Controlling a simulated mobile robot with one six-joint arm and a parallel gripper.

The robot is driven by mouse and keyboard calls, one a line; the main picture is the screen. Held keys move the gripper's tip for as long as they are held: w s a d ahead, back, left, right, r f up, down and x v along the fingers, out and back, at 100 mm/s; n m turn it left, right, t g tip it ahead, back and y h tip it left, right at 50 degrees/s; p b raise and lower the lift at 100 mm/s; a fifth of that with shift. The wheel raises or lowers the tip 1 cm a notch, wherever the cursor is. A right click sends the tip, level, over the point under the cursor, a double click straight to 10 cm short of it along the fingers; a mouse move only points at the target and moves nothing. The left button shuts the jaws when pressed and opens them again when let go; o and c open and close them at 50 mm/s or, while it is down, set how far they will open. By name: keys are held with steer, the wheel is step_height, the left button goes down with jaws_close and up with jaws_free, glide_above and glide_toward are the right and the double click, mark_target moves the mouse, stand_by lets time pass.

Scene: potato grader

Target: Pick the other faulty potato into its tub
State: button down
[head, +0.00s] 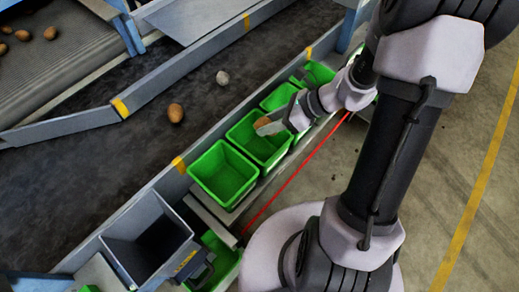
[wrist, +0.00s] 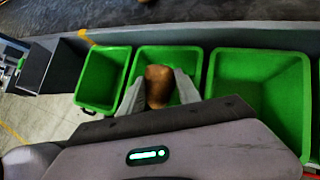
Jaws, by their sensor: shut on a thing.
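My gripper (wrist: 159,88) is shut on a brown potato (wrist: 158,84), which sits between the two fingers in the wrist view. In the head view the held potato (head: 263,122) shows at the fingertips, over a green tub (head: 236,133) in the row. In the wrist view the potato is in front of the middle green tub (wrist: 190,55). How high it is above the tub floor I cannot tell. Another brown potato (head: 175,112) and a grey lump (head: 222,78) lie on the dark belt.
A green tub (head: 224,190) stands to the left, with more green tubs further along the row. A grey bin (head: 148,226) stands at the lower left. A metal rail (head: 140,200) runs between the belt and tubs. Several potatoes (head: 22,35) lie on the upper-left conveyor.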

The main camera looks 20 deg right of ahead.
step_height(320, 180, down, 3)
steer(key=shift+r+b, duration=0.1)
steer(key=shift+b, duration=0.65)
steer(key=c, duration=0.8)
jaws_free()
steer(key=shift+o, duration=0.2)
steer(key=shift+r, duration=0.15)
steer(key=p+v, duration=0.7)
steer(key=v, duration=1)
steer(key=shift+r, duration=0.15)
steer(key=s+a+r+n+h, duration=0.2)
steer(key=a+r+n, duration=0.2)
steer(key=n, duration=0.3)
steer(key=s+a+r+n+t+h+b, duration=0.1)
steer(key=s+a+r+n+h, duration=0.1)
steer(key=a+n, duration=0.5)
steer(key=s+a+r+n+h+b, duration=0.1)
steer(key=s+a+r+n+h, duration=0.1)
steer(key=s+a+r+n, duration=0.2)
step_height(320, 180, up, 2)
steer(key=a+n, duration=0.2)
steer(key=n, duration=0.2)
steer(key=shift+a, duration=0.25)
